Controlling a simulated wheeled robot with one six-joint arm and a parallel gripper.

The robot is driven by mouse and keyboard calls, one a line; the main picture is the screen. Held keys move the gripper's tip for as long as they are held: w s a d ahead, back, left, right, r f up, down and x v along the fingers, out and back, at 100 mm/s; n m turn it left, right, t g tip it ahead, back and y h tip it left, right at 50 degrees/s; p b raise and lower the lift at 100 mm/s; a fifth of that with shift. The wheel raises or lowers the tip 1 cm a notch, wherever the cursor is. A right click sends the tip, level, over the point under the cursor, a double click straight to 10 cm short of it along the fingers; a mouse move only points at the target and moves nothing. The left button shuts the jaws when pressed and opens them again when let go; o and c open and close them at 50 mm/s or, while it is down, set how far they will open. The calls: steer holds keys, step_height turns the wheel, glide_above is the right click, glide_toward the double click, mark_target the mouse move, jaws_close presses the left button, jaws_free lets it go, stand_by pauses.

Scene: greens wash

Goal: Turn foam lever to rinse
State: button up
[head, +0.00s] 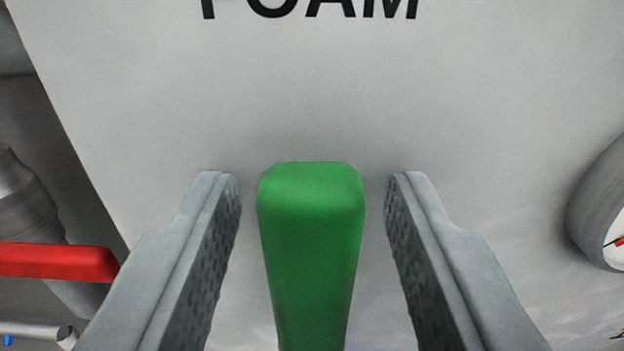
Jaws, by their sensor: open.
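The green foam lever (312,250) stands out in front of a pale grey panel (480,110), with its rounded end near the middle of the picture. The panel carries the black word "FOAM" at the top edge, partly cut off. My gripper (312,190) is open, with one finger on each side of the green lever. A gap shows between the lever and each finger, so neither touches it. The lever's lower part runs out of the picture at the bottom, and its pivot is hidden.
A red lever (58,262) and a grey pipe fitting (28,205) are at the left, beyond the panel's edge and near my left finger. A round gauge (600,210) is partly in view at the right. The panel above the lever is clear.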

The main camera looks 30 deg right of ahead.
stand_by(0.3)
jaws_close()
